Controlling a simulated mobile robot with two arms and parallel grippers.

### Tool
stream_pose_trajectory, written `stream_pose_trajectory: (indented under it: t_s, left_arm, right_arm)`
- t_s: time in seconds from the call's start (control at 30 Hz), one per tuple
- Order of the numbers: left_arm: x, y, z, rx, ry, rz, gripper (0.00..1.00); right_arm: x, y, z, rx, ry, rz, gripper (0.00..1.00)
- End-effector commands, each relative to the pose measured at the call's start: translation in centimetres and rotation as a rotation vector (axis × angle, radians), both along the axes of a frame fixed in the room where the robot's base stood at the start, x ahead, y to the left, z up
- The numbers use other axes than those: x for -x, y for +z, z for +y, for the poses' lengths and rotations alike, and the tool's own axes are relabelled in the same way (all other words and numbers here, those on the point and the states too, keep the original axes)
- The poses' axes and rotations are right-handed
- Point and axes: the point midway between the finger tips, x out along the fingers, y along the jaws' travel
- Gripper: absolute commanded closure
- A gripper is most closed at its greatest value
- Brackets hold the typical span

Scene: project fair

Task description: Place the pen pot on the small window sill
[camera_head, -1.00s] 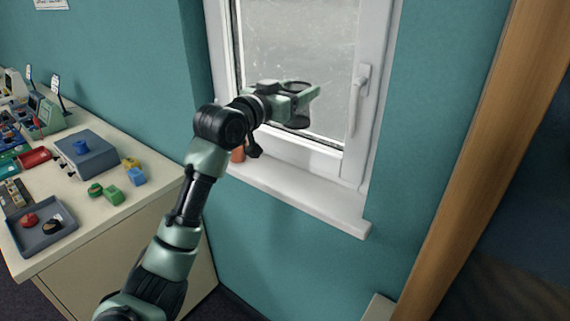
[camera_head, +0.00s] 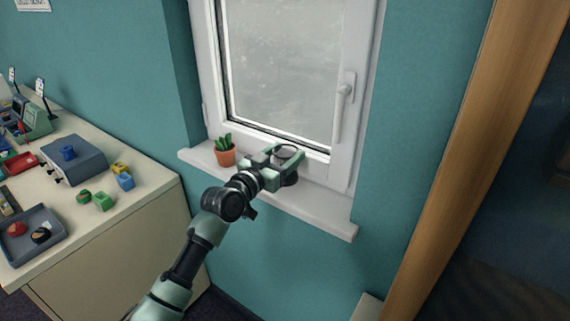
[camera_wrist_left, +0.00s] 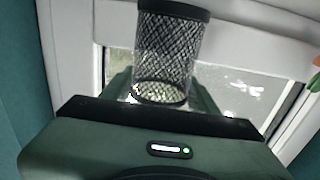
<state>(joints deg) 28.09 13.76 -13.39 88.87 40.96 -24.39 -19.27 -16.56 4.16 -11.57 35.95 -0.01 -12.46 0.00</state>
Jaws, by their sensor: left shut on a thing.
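The pen pot is a dark mesh cup (camera_head: 290,180). It is upright in my left gripper (camera_head: 288,156), which is shut around it over the small window sill (camera_head: 325,207). In the left wrist view the mesh pot (camera_wrist_left: 166,48) sits between the fingers, with its solid black base toward the top of the picture. The fingers partly cover the pot in the head view. I cannot tell whether its base touches the white sill. My right gripper is not in view.
A small cactus in a terracotta pot (camera_head: 226,156) stands on the sill to the left of my gripper. The sill's right end is bare. The window handle (camera_head: 343,95) sticks out above. A table (camera_head: 120,235) with a grey box and coloured blocks stands at the left.

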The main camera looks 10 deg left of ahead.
Motion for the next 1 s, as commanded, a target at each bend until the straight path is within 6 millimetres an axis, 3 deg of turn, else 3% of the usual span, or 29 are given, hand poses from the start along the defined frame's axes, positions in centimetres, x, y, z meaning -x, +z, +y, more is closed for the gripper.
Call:
stream_pose_trajectory:
  t_s: [0.2,0.6,0.63,0.7,1.0]
  left_arm:
    - [0.0,-3.3,0.1,-0.002,0.001,0.002,0.84]
    - [0.0,-3.9,0.0,-0.001,0.001,0.001,0.84]
    - [0.0,-3.9,0.0,-0.001,0.001,0.002,0.35]
    - [0.0,-3.8,0.0,-0.001,0.001,0.002,0.19]
    - [0.0,-3.7,0.0,-0.001,0.001,0.002,0.19]
  right_arm:
    - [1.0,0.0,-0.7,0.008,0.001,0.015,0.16]
    - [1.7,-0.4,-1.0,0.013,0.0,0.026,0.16]
    - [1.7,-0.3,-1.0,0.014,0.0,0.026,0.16]
    - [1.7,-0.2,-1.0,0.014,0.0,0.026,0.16]
    - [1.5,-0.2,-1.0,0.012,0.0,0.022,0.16]
